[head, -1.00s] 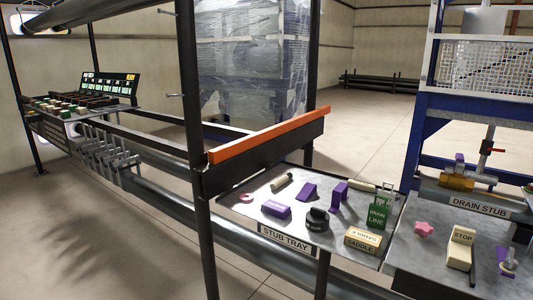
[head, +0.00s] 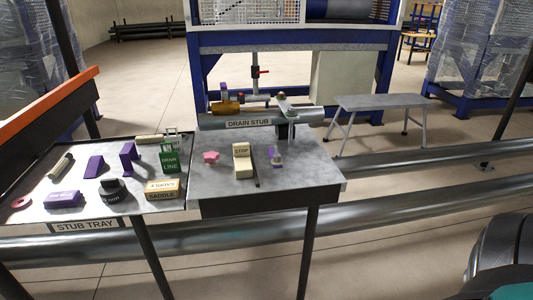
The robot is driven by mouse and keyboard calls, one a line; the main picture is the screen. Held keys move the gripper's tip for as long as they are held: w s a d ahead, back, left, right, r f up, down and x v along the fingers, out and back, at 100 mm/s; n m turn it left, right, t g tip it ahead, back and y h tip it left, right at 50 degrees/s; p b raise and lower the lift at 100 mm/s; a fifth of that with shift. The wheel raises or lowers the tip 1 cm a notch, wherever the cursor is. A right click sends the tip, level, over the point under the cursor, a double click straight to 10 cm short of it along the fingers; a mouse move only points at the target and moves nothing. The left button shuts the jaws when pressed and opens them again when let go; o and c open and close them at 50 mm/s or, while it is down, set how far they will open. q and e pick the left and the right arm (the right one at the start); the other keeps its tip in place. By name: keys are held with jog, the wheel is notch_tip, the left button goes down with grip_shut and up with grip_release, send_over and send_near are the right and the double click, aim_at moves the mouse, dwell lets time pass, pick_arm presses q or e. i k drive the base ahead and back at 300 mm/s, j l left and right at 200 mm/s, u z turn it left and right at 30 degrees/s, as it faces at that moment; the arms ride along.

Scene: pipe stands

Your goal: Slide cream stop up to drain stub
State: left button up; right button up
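The cream stop (head: 242,160), a block marked STOP, stands on the grey table plate (head: 310,176) in the head view. A thin dark strip (head: 257,171) lies along its right side. The drain stub label (head: 248,123) is behind the stop, on the front of a grey horizontal pipe (head: 215,121) at the plate's far edge. Bare plate shows between the stop and the pipe, so they are apart. Neither of my grippers is in view.
A pink piece (head: 211,157) is left of the stop and a purple-and-grey piece (head: 275,157) right of it. The stub tray (head: 120,199) at left holds a saddle box (head: 162,189), a green drain line tag (head: 169,159) and purple pieces. A grey bench (head: 380,102) stands behind right.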

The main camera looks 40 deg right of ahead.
aim_at(243, 168)
jog(key=z, duration=1.05)
